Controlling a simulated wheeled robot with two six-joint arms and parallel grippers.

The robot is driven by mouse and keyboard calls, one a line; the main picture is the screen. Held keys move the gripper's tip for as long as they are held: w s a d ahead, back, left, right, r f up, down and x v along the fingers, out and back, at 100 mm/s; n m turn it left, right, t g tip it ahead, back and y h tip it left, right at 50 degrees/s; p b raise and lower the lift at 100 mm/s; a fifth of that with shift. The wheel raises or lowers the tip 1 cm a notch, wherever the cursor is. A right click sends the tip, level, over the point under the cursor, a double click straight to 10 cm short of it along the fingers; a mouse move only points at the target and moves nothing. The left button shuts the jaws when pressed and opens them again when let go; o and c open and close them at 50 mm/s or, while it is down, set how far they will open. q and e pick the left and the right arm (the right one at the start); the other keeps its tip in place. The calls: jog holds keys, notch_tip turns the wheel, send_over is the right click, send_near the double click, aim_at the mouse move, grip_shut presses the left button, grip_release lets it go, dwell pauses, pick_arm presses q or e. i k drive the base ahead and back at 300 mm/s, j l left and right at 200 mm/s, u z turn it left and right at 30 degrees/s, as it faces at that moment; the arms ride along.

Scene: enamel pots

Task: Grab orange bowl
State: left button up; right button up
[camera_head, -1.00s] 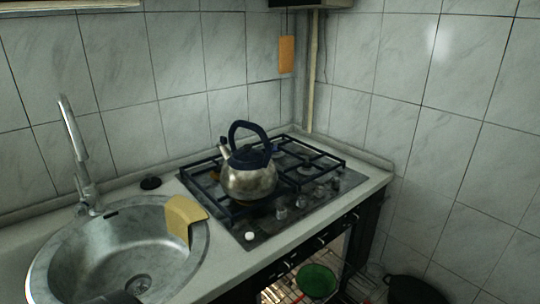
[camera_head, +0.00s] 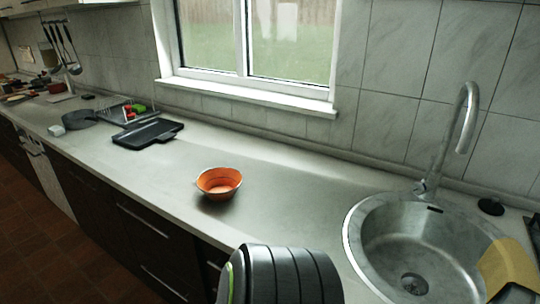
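The orange bowl (camera_head: 219,184) stands upright on the grey counter, left of the sink and below the window. It looks empty, and its inside is orange. A dark ribbed part of my own arm shows at the bottom middle, in front of the counter and nearer to me than the bowl. Neither gripper's fingers show in the head view. Nothing touches the bowl.
The counter (camera_head: 290,190) is clear around the bowl. A metal sink (camera_head: 365,232) with a tall faucet (camera_head: 460,125) lies to the right, with a yellow cloth (camera_head: 508,268) on its rim. A black tray (camera_head: 148,132) and a grey pan (camera_head: 79,118) lie farther left.

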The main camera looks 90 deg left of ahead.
aim_at(219, 184)
jog(key=u, duration=3.1)
